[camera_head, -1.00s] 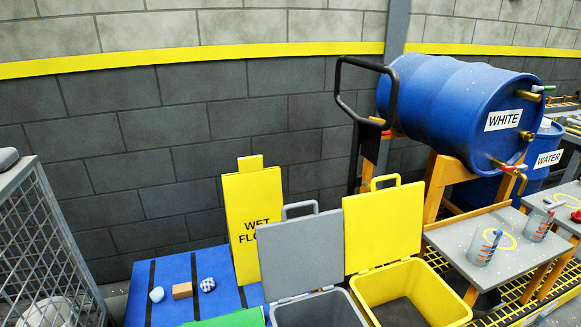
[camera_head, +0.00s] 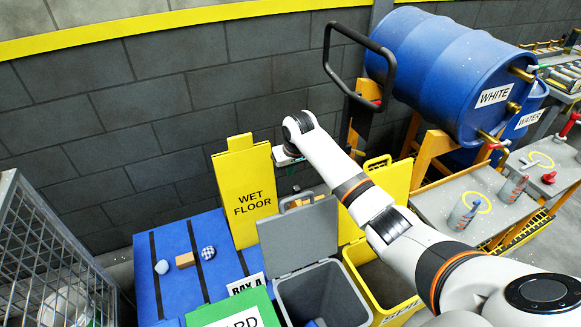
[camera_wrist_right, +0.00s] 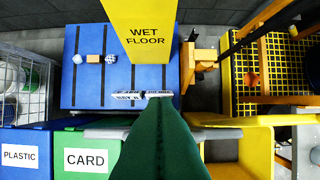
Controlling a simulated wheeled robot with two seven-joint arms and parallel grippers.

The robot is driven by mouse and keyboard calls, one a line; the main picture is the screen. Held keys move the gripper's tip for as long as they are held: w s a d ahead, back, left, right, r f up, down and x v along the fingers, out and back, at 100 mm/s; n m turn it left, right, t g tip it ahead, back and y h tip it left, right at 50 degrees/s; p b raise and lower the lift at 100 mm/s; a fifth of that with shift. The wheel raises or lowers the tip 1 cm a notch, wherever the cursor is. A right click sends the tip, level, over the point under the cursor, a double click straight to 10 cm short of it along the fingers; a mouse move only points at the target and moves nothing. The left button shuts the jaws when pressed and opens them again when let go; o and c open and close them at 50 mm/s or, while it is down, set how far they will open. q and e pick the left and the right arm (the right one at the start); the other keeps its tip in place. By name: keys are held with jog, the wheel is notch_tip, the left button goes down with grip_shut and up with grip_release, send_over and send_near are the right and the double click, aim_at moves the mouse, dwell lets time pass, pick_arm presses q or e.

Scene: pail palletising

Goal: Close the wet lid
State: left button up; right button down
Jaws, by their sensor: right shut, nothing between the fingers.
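The grey bin (camera_head: 325,300) stands with its grey lid (camera_head: 300,238) raised and tilted back, its handle at the top. Beside it on the right, the yellow bin (camera_head: 362,262) also has its yellow lid (camera_head: 388,183) up, partly hidden by my right arm. I cannot read a "wet" label on either bin. My right gripper (camera_head: 291,164) is above and behind the raised grey lid, near the yellow sign. In the wrist view its dark green fingers (camera_wrist_right: 158,112) are shut and empty, hiding much of the grey bin. My left gripper is not in view.
A yellow WET FLOOR sign (camera_head: 245,190) stands behind the bins. The green CARD bin (camera_head: 235,305) is left of the grey bin. A blue pallet (camera_head: 172,295) holds small items. A wire cage (camera_head: 45,255) is at left; a blue drum (camera_head: 440,70) lies at right.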

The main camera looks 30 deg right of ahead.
notch_tip(320, 180, down, 6)
jog(key=s+p, duration=0.2)
jog(key=p, duration=0.1)
jog(key=shift+f, duration=0.25)
jog(key=shift+a, duration=0.1)
dwell(0.4)
